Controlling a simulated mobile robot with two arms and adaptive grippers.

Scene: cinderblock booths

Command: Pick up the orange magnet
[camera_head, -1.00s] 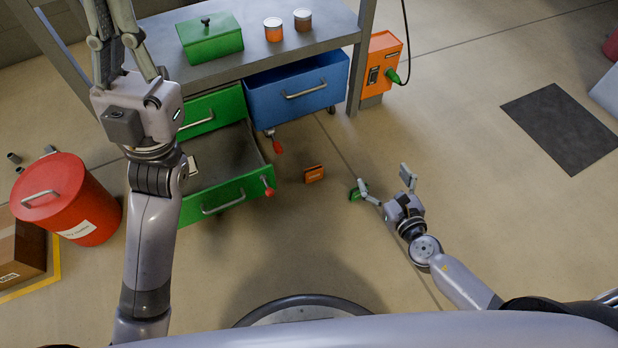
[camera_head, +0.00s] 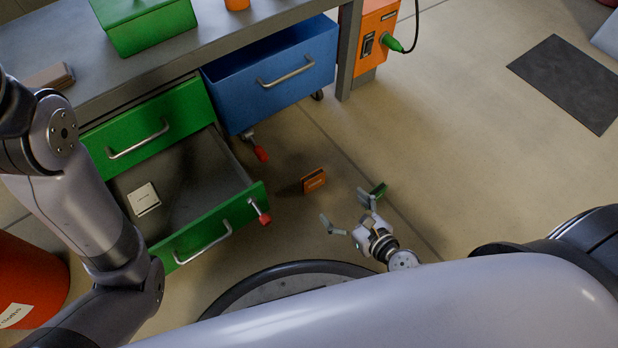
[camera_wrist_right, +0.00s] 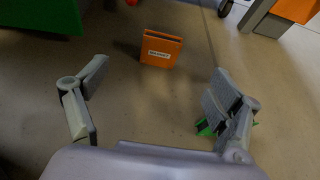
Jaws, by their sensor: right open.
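The orange magnet (camera_head: 313,181) is a small orange block with a pale label, on the floor just right of the open lower green drawer. It also shows in the right wrist view (camera_wrist_right: 161,48), ahead of the fingers and apart from them. My right gripper (camera_head: 347,209) is open and empty, low over the floor and a little nearer to me than the magnet. In the right wrist view its fingers (camera_wrist_right: 160,72) are spread wide, with the magnet centred beyond the gap. My left arm shows at the left, but its gripper is out of view.
A small green object (camera_head: 379,190) lies by the right finger, partly hidden behind it in the wrist view (camera_wrist_right: 206,128). The open green drawer (camera_head: 208,232) holds a white square item (camera_head: 143,198). An open blue drawer (camera_head: 275,85) sticks out above.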

